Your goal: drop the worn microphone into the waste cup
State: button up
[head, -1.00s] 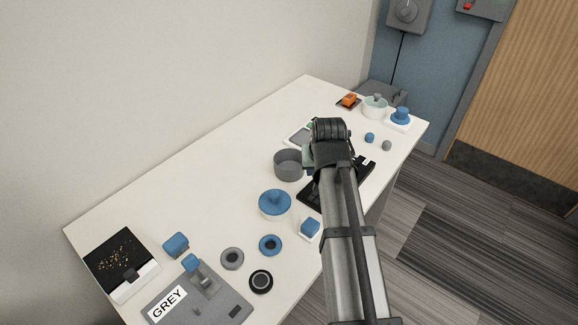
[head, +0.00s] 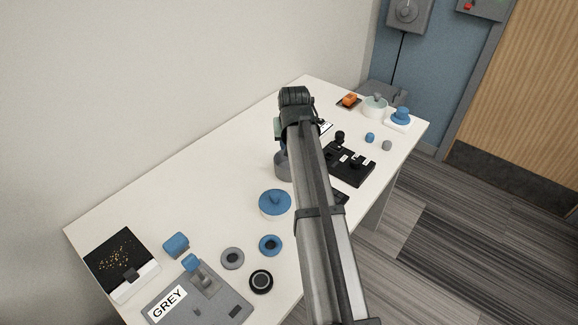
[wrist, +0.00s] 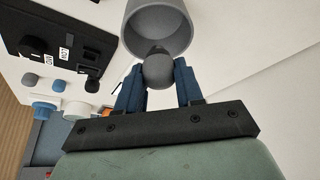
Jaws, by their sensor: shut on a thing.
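The wrist view shows my gripper (wrist: 158,68), its two blue fingers shut on a dark grey, round-ended microphone (wrist: 158,76). The microphone sits between the fingertips, at the near rim of the grey waste cup (wrist: 133,18) in that view. I cannot tell whether its tip is over the opening or still outside the rim. In the head view, the waste cup (head: 281,168) stands mid-table, partly hidden by my arm. My gripper's fingers and the microphone are mostly hidden behind the arm there.
A black holder (head: 352,167) with labels lies right of my arm. A blue-topped round pot (head: 274,203) stands in front of the cup. Grey and blue rings, a GREY-labelled plate (head: 215,300) and a speckled black tray (head: 118,258) lie at the near left. The table's left-middle is clear.

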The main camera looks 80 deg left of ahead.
jog(key=shift+f, duration=2.45)
jog(key=o, duration=1.1)
jog(key=v, duration=1.4)
jog(key=shift+f, duration=0.15)
